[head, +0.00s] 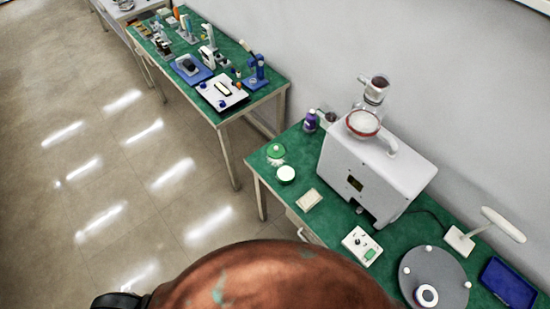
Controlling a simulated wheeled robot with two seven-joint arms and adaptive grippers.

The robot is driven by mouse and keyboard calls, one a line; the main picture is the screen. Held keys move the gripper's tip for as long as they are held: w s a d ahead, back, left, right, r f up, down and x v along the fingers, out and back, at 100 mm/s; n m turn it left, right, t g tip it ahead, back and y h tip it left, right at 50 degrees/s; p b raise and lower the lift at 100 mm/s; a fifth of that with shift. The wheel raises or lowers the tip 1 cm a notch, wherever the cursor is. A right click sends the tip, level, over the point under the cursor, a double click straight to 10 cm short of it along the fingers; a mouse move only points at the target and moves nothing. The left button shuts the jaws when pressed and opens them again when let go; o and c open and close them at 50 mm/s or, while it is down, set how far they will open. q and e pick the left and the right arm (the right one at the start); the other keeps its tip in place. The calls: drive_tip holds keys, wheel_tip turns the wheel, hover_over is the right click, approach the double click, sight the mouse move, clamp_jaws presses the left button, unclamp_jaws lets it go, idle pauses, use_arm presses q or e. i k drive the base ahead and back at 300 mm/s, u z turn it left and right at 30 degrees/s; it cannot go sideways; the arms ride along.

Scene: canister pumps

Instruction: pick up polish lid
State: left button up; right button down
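No part is clearly labelled as the polish lid. A small round white tin or lid (286,173) lies on the green bench top near its left end. A green round piece (276,151) with a pale lower part sits just behind it. I cannot tell which of these is the polish lid, or whether the white one is a lid on a tin. Neither of my grippers shows in the head view.
A large white machine (370,170) with a glass vessel stands on the green bench (310,225). A purple bottle (310,122), a cream block (309,199), a switch box (362,244) and a grey turntable (433,275) surround it. A large copper-coloured rounded surface (270,280) blocks the bottom view.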

sight(275, 151)
drive_tip(key=k, duration=0.4)
drive_tip(key=z, duration=0.3)
drive_tip(key=i, duration=0.9)
drive_tip(key=z, duration=0.45)
